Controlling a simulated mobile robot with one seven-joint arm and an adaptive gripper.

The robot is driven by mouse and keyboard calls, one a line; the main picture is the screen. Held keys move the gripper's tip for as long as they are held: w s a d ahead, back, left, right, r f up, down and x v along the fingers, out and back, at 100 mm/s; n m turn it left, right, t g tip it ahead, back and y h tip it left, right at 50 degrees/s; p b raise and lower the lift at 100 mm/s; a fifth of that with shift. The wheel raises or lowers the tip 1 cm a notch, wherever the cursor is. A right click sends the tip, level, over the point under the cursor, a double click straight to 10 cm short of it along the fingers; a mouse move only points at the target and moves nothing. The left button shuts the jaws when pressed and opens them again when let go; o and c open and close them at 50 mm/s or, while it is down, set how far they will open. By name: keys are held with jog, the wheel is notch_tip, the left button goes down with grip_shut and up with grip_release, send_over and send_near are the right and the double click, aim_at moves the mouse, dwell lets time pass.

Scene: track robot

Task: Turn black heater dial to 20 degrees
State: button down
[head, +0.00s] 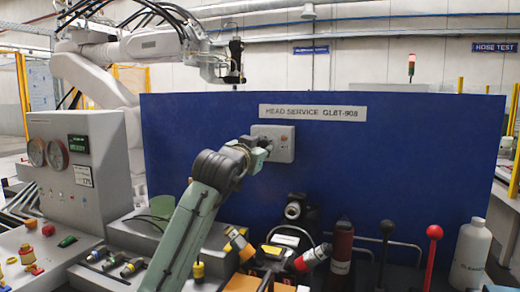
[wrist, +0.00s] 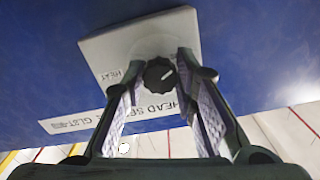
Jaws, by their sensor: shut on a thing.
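The black heater dial (wrist: 160,74) sits on a pale square control box (wrist: 112,46) with a small HEAT label (wrist: 112,77). Its white pointer mark slants toward the upper right in the wrist view; no degree scale is readable. My gripper (wrist: 160,66) has one finger on each side of the dial and is shut on it. In the head view my gripper (head: 262,147) reaches the left part of the box (head: 284,143) on the blue panel. The dial is hidden there behind my gripper.
The blue panel (head: 400,150) carries a HEAD SERVICE sign (head: 313,112) above the box. Below stand a dark red bottle (head: 342,245), a red-knobbed lever (head: 434,232), a black-knobbed lever (head: 387,228) and a white bottle (head: 471,252). A gauge console (head: 108,140) stands at the left.

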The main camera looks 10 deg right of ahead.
jog(key=c, duration=1.3)
grip_release()
jog(key=shift+r, duration=0.1)
notch_tip(320, 180, up, 10)
